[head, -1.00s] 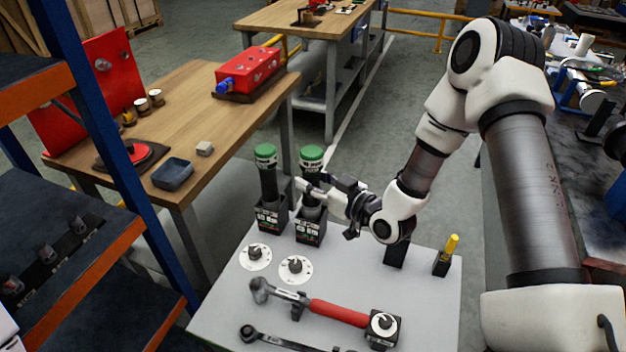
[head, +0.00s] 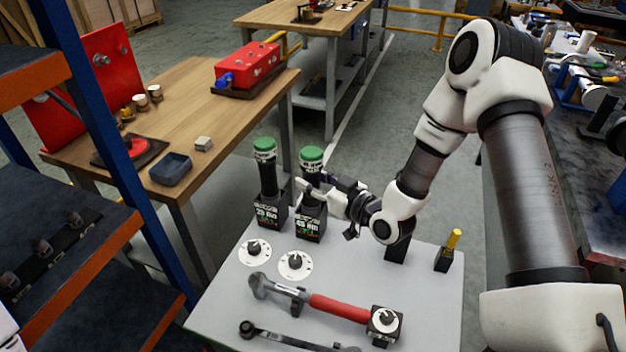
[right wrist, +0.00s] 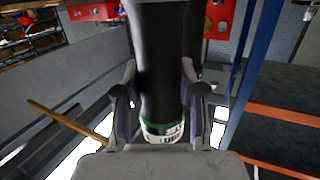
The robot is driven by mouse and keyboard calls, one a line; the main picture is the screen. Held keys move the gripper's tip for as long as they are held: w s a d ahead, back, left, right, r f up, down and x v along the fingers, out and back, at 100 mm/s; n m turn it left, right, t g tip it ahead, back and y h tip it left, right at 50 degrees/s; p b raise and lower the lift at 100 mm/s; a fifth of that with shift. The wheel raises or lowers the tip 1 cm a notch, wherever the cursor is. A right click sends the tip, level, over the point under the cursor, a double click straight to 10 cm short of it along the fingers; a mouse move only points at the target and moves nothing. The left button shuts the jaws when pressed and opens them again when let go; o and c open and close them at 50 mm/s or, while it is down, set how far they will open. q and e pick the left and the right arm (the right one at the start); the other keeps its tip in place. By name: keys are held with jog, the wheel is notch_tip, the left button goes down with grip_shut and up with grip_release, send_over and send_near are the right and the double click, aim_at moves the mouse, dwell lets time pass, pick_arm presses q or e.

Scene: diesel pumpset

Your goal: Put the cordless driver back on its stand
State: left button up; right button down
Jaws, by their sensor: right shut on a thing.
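Two upright black cordless drivers with green caps stand side by side at the back left of the grey table. My right gripper (head: 312,188) is shut around the right-hand driver (head: 311,160). In the right wrist view its black body (right wrist: 160,60) is between my two fingers (right wrist: 158,95), with a green and white band below them. The driver's lower end meets a dark stand box (head: 311,226) with a lit label. My gripper partly covers that join, so I cannot tell whether it is fully seated. The left-hand driver (head: 266,172) stands in a similar box (head: 271,212). My left gripper is out of view.
Two white dials (head: 255,252) lie in front of the boxes. A red-handled torque wrench (head: 337,307) and a dark ratchet (head: 290,338) lie nearer. A yellow-handled tool (head: 453,240) stands at right. A blue-posted shelf (head: 122,150) borders the left.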

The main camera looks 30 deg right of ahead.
jog(key=c, duration=0.6)
grip_release()
jog(key=v, duration=1.2)
jog(key=shift+f, duration=0.1)
